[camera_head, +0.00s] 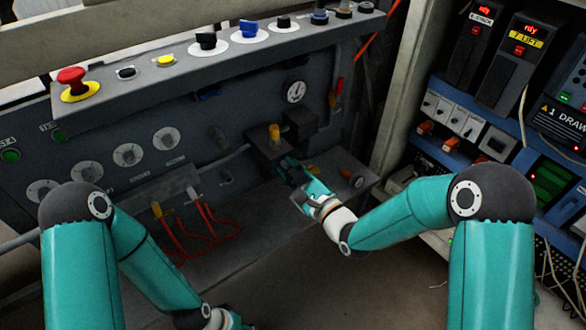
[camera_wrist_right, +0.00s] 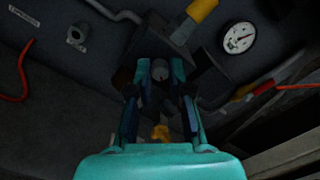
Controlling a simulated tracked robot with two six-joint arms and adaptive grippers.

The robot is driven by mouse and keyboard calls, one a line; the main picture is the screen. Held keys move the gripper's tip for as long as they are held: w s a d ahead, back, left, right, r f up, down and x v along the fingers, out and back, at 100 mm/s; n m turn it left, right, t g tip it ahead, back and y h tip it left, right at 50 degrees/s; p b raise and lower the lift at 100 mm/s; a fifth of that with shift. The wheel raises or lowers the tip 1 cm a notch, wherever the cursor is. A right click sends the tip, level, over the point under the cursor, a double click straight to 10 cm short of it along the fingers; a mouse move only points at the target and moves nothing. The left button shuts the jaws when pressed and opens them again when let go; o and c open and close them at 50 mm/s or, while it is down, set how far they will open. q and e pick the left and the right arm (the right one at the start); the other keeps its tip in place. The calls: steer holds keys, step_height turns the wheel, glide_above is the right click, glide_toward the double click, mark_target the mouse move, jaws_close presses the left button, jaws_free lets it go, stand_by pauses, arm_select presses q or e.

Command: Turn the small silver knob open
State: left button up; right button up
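The small silver knob (camera_wrist_right: 160,71) shows in the right wrist view as a round grey end between the fingertips, on the underside of a dark valve block (camera_wrist_right: 178,30). My right gripper (camera_wrist_right: 160,78) has one finger on each side of it, close against it, and looks shut on it. In the head view the right gripper (camera_head: 287,168) is just below the block with the yellow knob (camera_head: 274,132); the silver knob is hidden there. My left arm reaches down to the bottom edge of the head view, and its fingers are out of view.
A pressure gauge (camera_head: 295,91) and a red-handled lever (camera_head: 335,92) are right of the block. A grey pipe (camera_head: 228,158) runs in from the left. Red cables (camera_head: 205,222) hang left of the gripper. A control ledge (camera_head: 215,62) with a red emergency button (camera_head: 73,80) overhangs above.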

steer(key=o, duration=0.4)
steer(key=shift+w+d+f, duration=0.1)
steer(key=shift+d+f, duration=0.05)
steer(key=v, duration=1.2)
